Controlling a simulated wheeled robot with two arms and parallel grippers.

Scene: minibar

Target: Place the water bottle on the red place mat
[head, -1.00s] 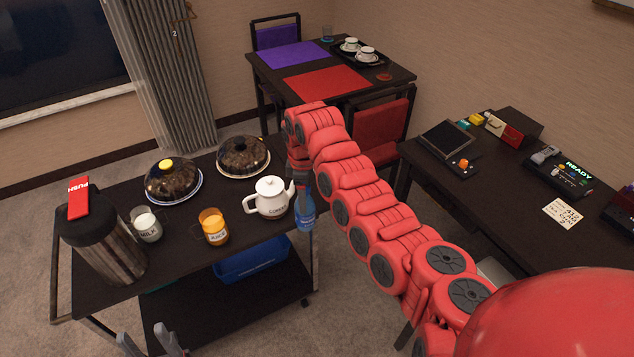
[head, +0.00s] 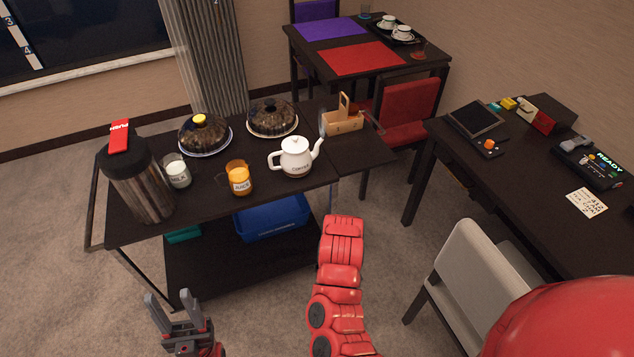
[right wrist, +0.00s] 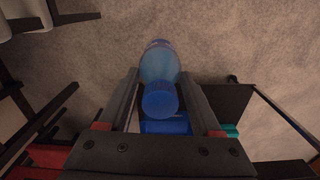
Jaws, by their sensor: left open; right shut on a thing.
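The red place mat (head: 362,58) lies flat and bare on the dark far table, beside a purple mat. The water bottle (right wrist: 158,62), translucent blue with a blue cap, shows in the right wrist view between the fingers of my right gripper (right wrist: 159,76), which is shut on it. Carpet lies behind the bottle in that view. In the head view my right arm ends low in front of the cart; its gripper and the bottle are hidden there. My left gripper (head: 168,302) is open and empty at the lower left, in front of the cart.
The dark cart (head: 255,210) holds a flask (head: 140,185), milk, juice, a coffee pot (head: 295,158), covered cakes and a wooden caddy (head: 343,122). A red chair (head: 405,112) stands before the far table. A white chair (head: 470,275) and side desk (head: 540,190) are at right.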

